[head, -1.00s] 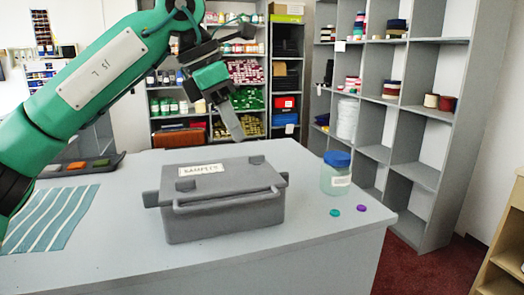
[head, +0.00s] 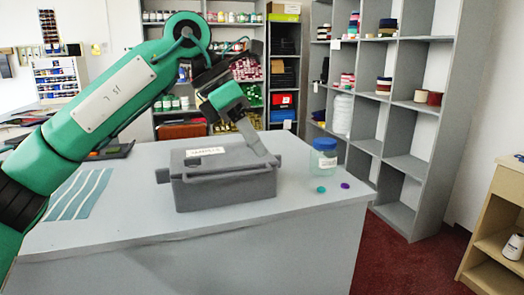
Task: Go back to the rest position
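My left gripper (head: 258,143) hangs from the green arm that comes in from the left. Its grey fingers point down and to the right, overlapping the right end of the grey box's lid in the picture. I cannot tell whether they touch it, or how far apart they are, as they overlap from this side. Nothing held shows in them. The grey lidded box (head: 224,192) has a white label that was readable as SAMPLES, and stands shut on the counter (head: 130,222). My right gripper is not in view.
A blue-lidded jar (head: 323,162) stands right of the box, with a teal disc (head: 321,190) and a purple disc (head: 345,185) in front. A striped cloth (head: 80,194) and a dark tray (head: 112,150) lie at left. Grey shelves (head: 414,165) stand at right.

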